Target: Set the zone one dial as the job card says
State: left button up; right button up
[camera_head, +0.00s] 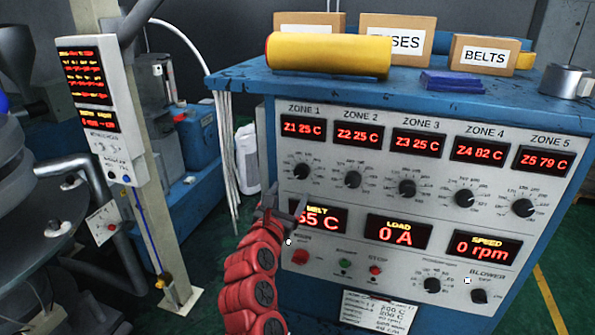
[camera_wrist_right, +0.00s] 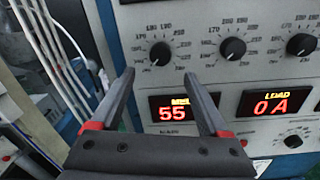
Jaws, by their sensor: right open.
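The zone one dial (camera_head: 301,171) is a black knob with a ring of numbers on the grey panel, below a red display reading "Z1 25 C". In the right wrist view the dial (camera_wrist_right: 160,53) sits just beyond my fingertips. My right gripper (camera_head: 286,200) is open and empty, in front of the melt display and slightly below the dial, apart from it as far as I can tell. The job card (camera_head: 380,312) is a white paper low on the panel; its small print is only partly legible. My left gripper is not in view.
Dials for zones 2 (camera_head: 353,180) and 3 (camera_head: 407,188) and others continue to the right. A red button (camera_head: 300,257) is low beside my arm. A yellow roll (camera_head: 328,54), boxes and a metal mug (camera_head: 566,81) stand on the cabinet top. White cables (camera_head: 228,150) hang left.

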aim_at(300, 173)
jog(key=p+x, duration=0.1)
jog(key=x, duration=0.6)
jog(key=shift+w+d+r+p, duration=0.1)
jog(key=shift+w+r+p, duration=0.05)
jog(key=shift+w+p, duration=0.15)
jog(key=shift+w+d, duration=0.15)
jog(key=shift+w, duration=0.3)
grip_shut()
